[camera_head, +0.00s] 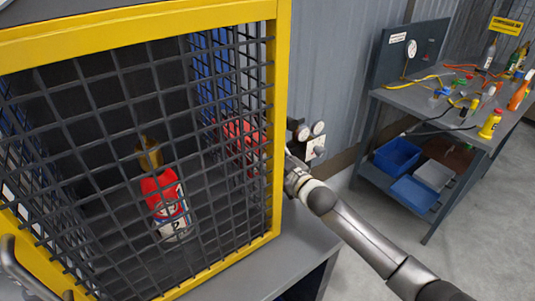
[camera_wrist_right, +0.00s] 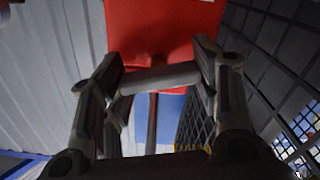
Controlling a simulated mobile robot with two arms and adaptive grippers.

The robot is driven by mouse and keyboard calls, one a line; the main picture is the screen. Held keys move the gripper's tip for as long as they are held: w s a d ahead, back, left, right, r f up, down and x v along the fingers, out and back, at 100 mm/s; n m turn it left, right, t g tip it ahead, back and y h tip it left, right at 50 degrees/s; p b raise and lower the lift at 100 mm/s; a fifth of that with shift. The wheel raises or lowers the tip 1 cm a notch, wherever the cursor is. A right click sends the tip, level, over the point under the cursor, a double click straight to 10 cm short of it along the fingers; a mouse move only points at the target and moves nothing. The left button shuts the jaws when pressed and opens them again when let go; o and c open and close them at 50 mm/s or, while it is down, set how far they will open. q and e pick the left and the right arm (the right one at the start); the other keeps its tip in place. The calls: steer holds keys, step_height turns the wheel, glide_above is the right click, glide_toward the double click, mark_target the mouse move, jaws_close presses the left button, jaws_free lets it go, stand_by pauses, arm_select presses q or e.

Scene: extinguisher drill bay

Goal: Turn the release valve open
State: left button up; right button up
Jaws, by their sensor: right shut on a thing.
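My right gripper (camera_wrist_right: 158,76) is shut on a short grey bar (camera_wrist_right: 150,80), which looks like the release valve's handle. The bar lies crosswise between the fingers, in front of a red body (camera_wrist_right: 165,28). A dark rod runs down behind the bar. In the head view my right arm reaches in from the lower right to the cage's yellow corner post, and its fingertips are hidden there. A red part (camera_head: 243,135) shows through the mesh near that post. I cannot tell how far the valve is turned.
A yellow-framed mesh cage (camera_head: 281,110) holds a red and white canister (camera_head: 172,212) and stands on a grey bench (camera_head: 307,250). Round gauges (camera_head: 318,128) sit beside the post. A workbench (camera_head: 405,97) with small items and blue bins (camera_head: 397,155) is at right. Open floor lies between.

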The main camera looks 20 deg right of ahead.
steer(key=shift+n, duration=2)
steer(key=o, duration=1)
steer(key=shift+o, duration=0.2)
steer(key=shift+s, duration=0.1)
steer(key=v, duration=1.2)
